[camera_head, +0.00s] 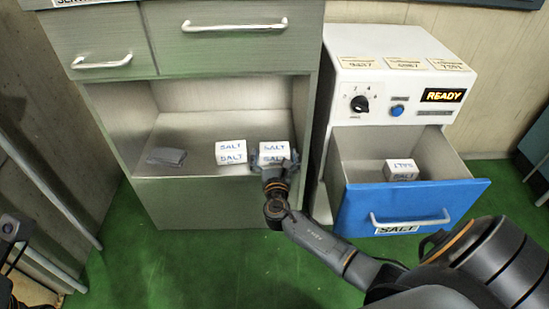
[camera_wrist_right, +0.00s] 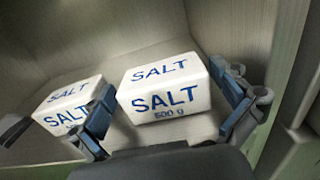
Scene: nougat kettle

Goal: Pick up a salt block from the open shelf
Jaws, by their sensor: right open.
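Two white salt blocks with blue lettering stand side by side on the open shelf (camera_head: 200,125) of the grey cabinet. The right salt block (camera_head: 273,149) is between the spread fingers of my right gripper (camera_head: 272,160). In the right wrist view, this block (camera_wrist_right: 165,88) has one finger of the open gripper (camera_wrist_right: 172,112) on each side; firm contact cannot be told. The left salt block (camera_head: 231,152) is just left of the gripper, and it also shows in the wrist view (camera_wrist_right: 65,103), partly behind the left finger. My left gripper is not in view.
A dark grey flat object (camera_head: 166,156) lies on the shelf's left. Closed drawers (camera_head: 235,35) are above the shelf. On the right, a white machine (camera_head: 398,75) reads READY; its blue-fronted drawer (camera_head: 410,205) is open, with another salt block (camera_head: 401,170) inside.

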